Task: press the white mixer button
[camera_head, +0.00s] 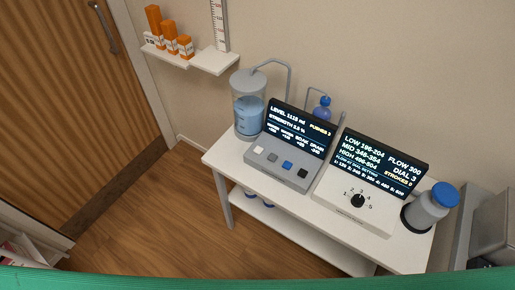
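The white mixer button (259,149) is the leftmost in a row on the sloped front of a grey console (279,182). Grey (272,157), blue (287,165) and black (303,173) buttons follow to its right. The console's dark screen (300,130) shows a level near 1118 ml, a strength reading and a pushes count; the small print is hard to read. A clear cylinder (249,115) with blue liquid stands left of the console. Neither gripper is in view, and nothing covers the white button.
The white table (226,160) also bears a second console (353,213) with a black dial (358,200), and a grey bottle with a blue cap (445,194). A wall shelf (211,60) holds orange bottles. A grey box (492,226) stands at the right. Floor (150,220) left of the table is clear.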

